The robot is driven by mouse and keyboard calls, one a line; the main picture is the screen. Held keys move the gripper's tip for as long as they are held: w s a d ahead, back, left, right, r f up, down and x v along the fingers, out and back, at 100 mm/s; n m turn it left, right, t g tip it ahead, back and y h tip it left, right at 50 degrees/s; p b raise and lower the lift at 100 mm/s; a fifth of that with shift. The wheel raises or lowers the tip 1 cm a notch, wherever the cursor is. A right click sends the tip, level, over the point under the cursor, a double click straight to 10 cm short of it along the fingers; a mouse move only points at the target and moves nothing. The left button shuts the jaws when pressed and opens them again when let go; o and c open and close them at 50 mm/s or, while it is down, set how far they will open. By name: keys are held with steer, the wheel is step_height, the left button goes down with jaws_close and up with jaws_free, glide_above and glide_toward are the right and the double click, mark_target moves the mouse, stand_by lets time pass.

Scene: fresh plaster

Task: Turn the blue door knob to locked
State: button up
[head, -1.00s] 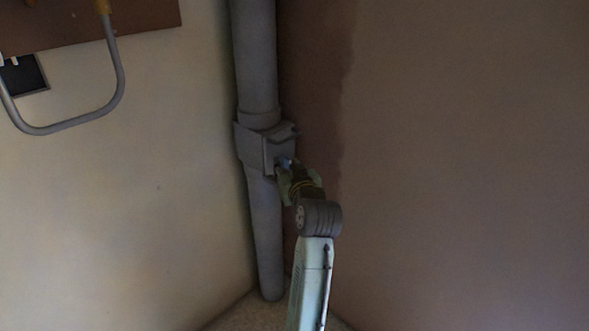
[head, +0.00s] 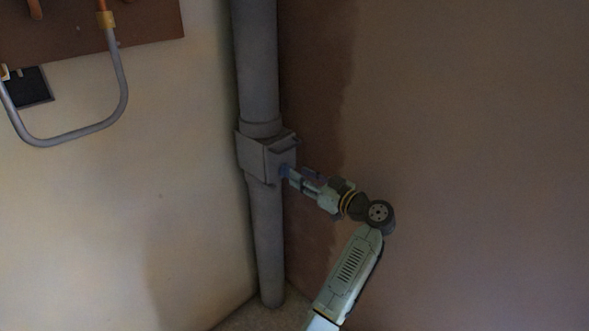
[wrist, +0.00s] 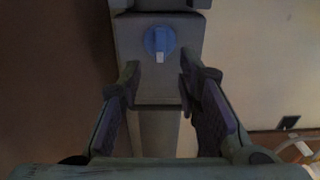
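The blue knob (wrist: 160,41) is round with a pale marker, which points down in the wrist view. It sits on the face of a grey box (wrist: 128,80) on a vertical pipe. In the wrist view the knob shows above and beyond the fingertips. In the head view my gripper (head: 290,174) is close to the knob; contact cannot be told.
The grey pipe (head: 256,60) runs above and below the box in a wall corner. The brown wall (head: 470,150) is at right, the pale wall (head: 150,220) at left. A bent grey tube (head: 117,85) hangs from a brown board (head: 70,22) at upper left.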

mark_target(287, 172)
steer(key=x, duration=0.3)
steer(key=shift+w+a+p, duration=0.3)
steer(key=shift+c, duration=0.5)
jaws_close()
